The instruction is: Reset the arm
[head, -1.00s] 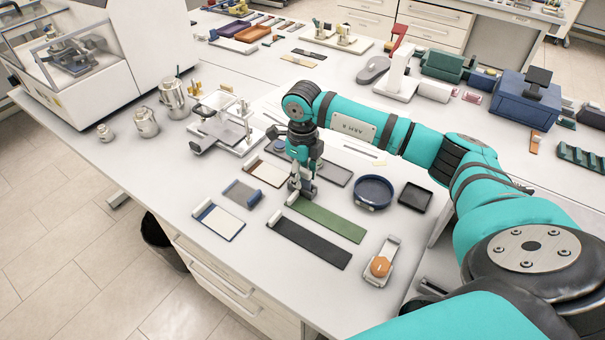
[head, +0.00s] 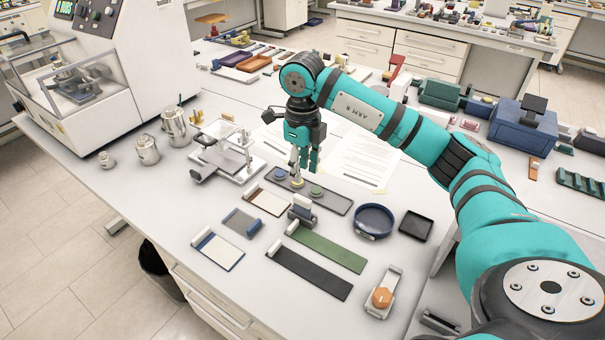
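My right gripper (head: 303,165) hangs from the teal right arm, pointing down above the work table (head: 190,235). Its fingers look slightly apart with nothing between them. Below it lies a long dark strip (head: 335,203) with small round pieces on it. A small grey block (head: 301,210) stands just in front of that strip, near the upper end of the green strip (head: 328,248), clear of the gripper. My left gripper is not in view.
A black strip (head: 310,273), a round blue dish (head: 374,220), a black square tray (head: 416,225) and an orange-knobbed clamp (head: 382,297) lie nearby. A metal stand (head: 222,155) and steel canisters (head: 147,150) stand left. White sheets (head: 362,155) lie behind the gripper.

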